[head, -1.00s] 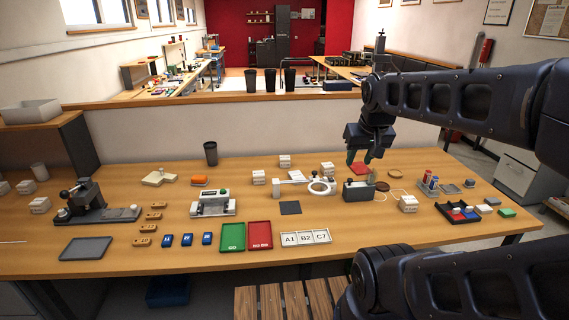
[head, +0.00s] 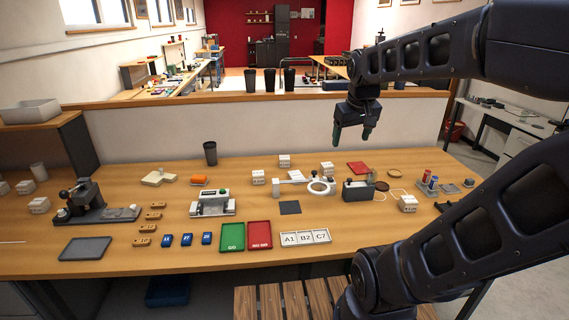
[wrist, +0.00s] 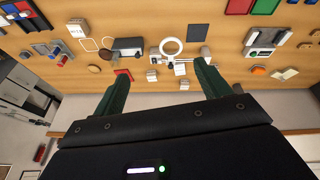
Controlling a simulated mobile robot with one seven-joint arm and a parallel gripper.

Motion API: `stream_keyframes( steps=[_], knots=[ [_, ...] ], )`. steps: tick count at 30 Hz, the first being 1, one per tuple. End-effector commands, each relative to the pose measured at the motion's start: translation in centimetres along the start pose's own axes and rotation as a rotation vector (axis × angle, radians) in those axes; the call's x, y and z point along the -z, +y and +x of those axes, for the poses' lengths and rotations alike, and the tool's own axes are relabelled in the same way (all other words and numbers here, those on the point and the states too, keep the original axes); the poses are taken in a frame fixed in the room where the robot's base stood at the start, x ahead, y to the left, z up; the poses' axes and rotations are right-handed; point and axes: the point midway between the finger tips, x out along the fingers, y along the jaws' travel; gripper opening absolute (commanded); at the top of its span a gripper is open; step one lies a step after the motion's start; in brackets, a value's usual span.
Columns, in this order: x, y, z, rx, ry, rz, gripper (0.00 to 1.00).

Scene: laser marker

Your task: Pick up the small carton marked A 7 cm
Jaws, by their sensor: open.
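Several small white cartons with dark print stand on the wooden table; the print is too small to read, so I cannot tell which is marked A 7 cm. In the head view, one carton (head: 258,177) is left of the ring-shaped magnifier, one (head: 285,161) behind it, one (head: 327,169) behind the ring, and one (head: 408,203) farther right. Others stand at the far left, including one (head: 39,205). My gripper (head: 352,136) is open and empty, above the table's back part. In the wrist view its green fingers (wrist: 161,72) are spread, with cartons (wrist: 151,76) (wrist: 184,84) beyond them.
The ring magnifier (head: 321,186) and a dark box-shaped device (head: 357,191) stand near the cartons. Green (head: 232,236) and red (head: 259,235) trays and a labelled tray (head: 306,238) lie at the front. A low wall (head: 200,127) rises behind the table.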

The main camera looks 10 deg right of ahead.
Motion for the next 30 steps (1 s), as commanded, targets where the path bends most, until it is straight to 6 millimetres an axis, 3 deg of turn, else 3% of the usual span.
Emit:
stream_keyframes(
  steps=[14,23,30],
  knots=[
    [13.7,0.7,2.3,-0.026,-0.121,-0.313,0.75],
    [21.9,0.3,6.2,-0.031,-0.195,-0.508,0.75],
    [27.9,-0.6,10.5,-0.031,-0.257,-0.663,0.75]
  ],
)
